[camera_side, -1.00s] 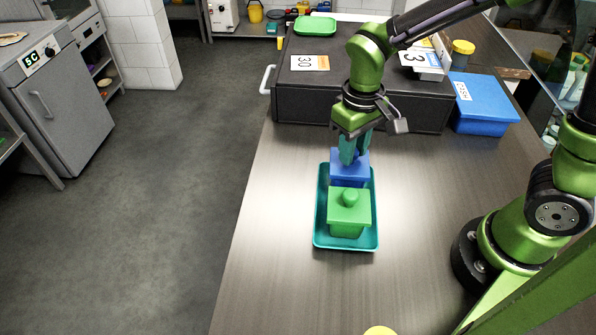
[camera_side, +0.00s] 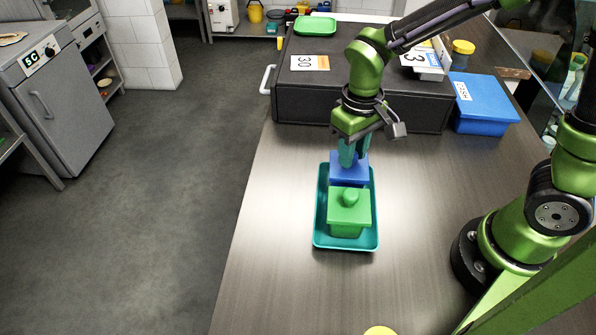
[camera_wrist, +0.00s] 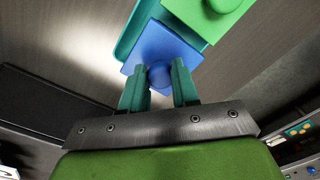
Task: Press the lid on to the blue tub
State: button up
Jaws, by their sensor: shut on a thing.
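The blue lid (camera_side: 350,172) is a square piece at the far end of the teal tray, and its broad top and round knob show in the wrist view (camera_wrist: 155,48). My gripper (camera_side: 350,160) points down over it, with its teal fingers closed on either side of the knob (camera_wrist: 159,75). The blue tub is largely hidden below the lid and behind the green tub, so I cannot tell whether the lid is fully seated. The green tub (camera_side: 347,230) stands nearer in the tray with a green knobbed lid (camera_side: 349,208) on it.
The teal tray (camera_side: 374,238) rests on the dark wooden counter (camera_side: 270,240), which is clear to the left and in front. A black case (camera_side: 310,97) stands just behind the tray. A blue box (camera_side: 483,103) sits at the back right.

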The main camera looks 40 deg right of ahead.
jog(key=shift+f, duration=0.3)
jog(key=o, duration=1.1)
jog(key=shift+r, duration=0.1)
jog(key=shift+r, duration=3.45)
jog(key=shift+s+a+f, duration=0.1)
jog(key=shift+f, duration=0.15)
jog(key=shift+s+d+r+m+t+y, duration=0.35)
jog(key=shift+s+d+r+m+t, duration=0.3)
jog(key=shift+s+d+r+t, duration=0.55)
jog(key=shift+s+d+r+m+t+y, duration=0.3)
jog(key=shift+s+d+r+m+t, duration=0.5)
jog(key=shift+s+r+t, duration=0.7)
jog(key=shift+s+d+r+m+t+y, duration=0.45)
jog(key=shift+s+d+r+t, duration=0.55)
jog(key=shift+r, duration=0.7)
